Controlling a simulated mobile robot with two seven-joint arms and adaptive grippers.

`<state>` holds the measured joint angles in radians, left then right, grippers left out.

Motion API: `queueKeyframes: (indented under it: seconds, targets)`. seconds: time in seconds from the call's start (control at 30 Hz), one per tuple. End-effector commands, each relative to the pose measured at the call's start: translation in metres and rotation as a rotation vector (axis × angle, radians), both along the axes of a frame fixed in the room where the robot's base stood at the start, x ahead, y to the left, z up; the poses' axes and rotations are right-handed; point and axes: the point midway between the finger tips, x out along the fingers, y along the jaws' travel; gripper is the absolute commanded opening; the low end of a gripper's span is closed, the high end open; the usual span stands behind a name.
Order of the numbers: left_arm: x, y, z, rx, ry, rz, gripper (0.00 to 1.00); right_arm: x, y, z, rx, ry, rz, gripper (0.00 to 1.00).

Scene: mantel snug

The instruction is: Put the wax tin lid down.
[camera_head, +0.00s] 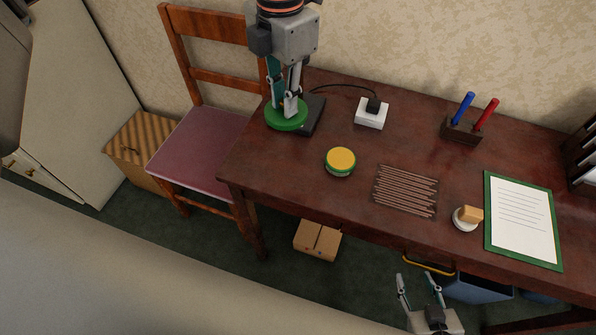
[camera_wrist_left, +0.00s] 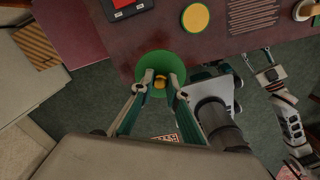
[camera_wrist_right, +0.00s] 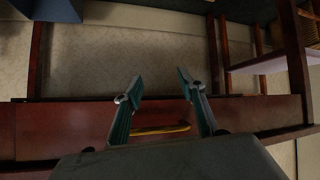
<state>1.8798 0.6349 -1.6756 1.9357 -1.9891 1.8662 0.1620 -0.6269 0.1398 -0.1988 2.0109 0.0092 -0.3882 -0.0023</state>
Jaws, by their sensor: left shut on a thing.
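The wax tin lid (camera_head: 287,119) is a round green disc near the left end of the table; it also shows in the left wrist view (camera_wrist_left: 143,68). My left gripper (camera_head: 291,102) is shut on its small yellowish knob, with the fingers (camera_wrist_left: 160,82) coming from above. The lid looks held above the table's edge; its exact height is hard to tell. The wax tin (camera_head: 340,161) stands uncovered on the table, yellow on top with a green side, right of the lid. My right gripper (camera_head: 418,285) is open and empty in front of the table; its fingers are spread in the right wrist view (camera_wrist_right: 160,85).
A black device (camera_head: 315,114) lies close beside the lid. A white block with a black plug (camera_head: 371,115), a bundle of brown sticks (camera_head: 405,190), a pen holder (camera_head: 461,130), a stamp-like object (camera_head: 466,218) and a green clipboard (camera_head: 522,220) are on the table. Bare wood surrounds the tin.

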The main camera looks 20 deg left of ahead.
Motion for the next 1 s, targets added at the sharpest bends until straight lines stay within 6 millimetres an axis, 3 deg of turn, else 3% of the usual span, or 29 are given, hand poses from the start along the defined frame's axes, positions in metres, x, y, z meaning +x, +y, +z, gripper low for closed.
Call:
queueKeyframes:
  seconds: [0.3,0.6,0.77,1.0]
  targets:
    - [-0.001,-0.020,0.009,-0.004,0.003,0.622,0.00,0.000,-0.001,-0.007,-0.008,0.001,0.003,0.40]
    - [-0.002,-0.027,0.009,-0.003,0.006,0.874,0.00,0.000,-0.002,-0.007,-0.010,-0.002,0.003,0.40]
    - [-0.003,-0.027,-0.019,0.000,0.011,0.883,0.00,-0.004,-0.002,-0.014,-0.013,0.008,0.004,0.40]
    - [-0.003,-0.027,-0.079,0.000,0.011,0.881,0.00,-0.008,-0.004,-0.025,-0.023,0.022,0.005,0.40]
